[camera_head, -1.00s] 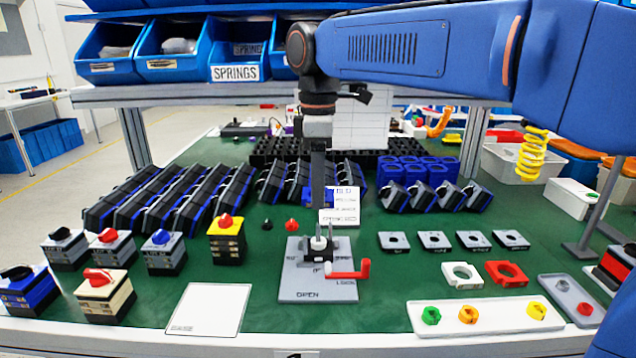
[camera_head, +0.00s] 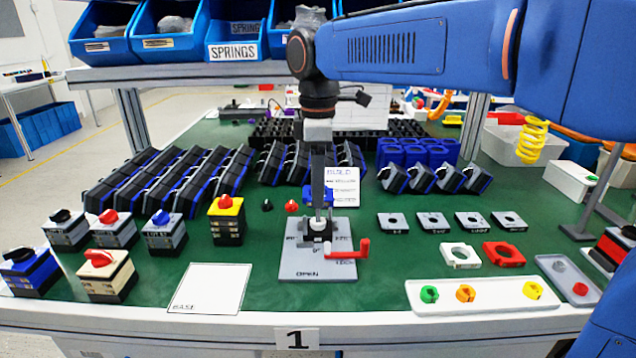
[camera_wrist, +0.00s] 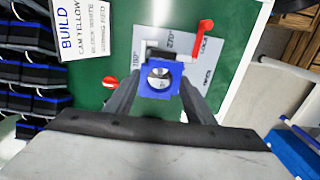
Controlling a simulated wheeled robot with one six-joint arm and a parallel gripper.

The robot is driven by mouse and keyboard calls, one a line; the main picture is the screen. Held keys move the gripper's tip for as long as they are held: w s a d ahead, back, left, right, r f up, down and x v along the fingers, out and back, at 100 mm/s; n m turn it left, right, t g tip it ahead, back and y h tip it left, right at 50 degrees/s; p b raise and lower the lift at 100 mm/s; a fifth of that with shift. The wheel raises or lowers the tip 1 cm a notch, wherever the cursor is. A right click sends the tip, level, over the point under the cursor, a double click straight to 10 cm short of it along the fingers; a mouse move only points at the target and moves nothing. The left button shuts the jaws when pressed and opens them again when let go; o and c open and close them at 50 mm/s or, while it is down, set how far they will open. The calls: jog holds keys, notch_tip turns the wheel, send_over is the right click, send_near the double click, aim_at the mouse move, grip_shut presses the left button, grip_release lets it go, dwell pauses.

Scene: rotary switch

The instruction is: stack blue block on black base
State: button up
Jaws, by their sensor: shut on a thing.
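My gripper (camera_head: 318,186) points straight down over the grey fixture plate (camera_head: 296,262) and is shut on the blue block (camera_head: 318,197). In the wrist view, the blue block (camera_wrist: 147,82) sits between the two fingers, with a round metal centre facing the camera. The black base (camera_head: 319,236) stands in the fixture below the block, beside a red crank handle (camera_head: 350,252). In the wrist view the block hides most of the base.
Several assembled switches (camera_head: 165,238) stand at the left, beside a white base mat (camera_head: 209,289). Grey plates (camera_head: 433,222), rings and a white tray (camera_head: 487,294) lie at the right. Rows of black blocks fill the back. A build card (camera_head: 341,185) stands behind the gripper.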

jog(key=shift+f, duration=1.85)
jog(key=o, duration=1.1)
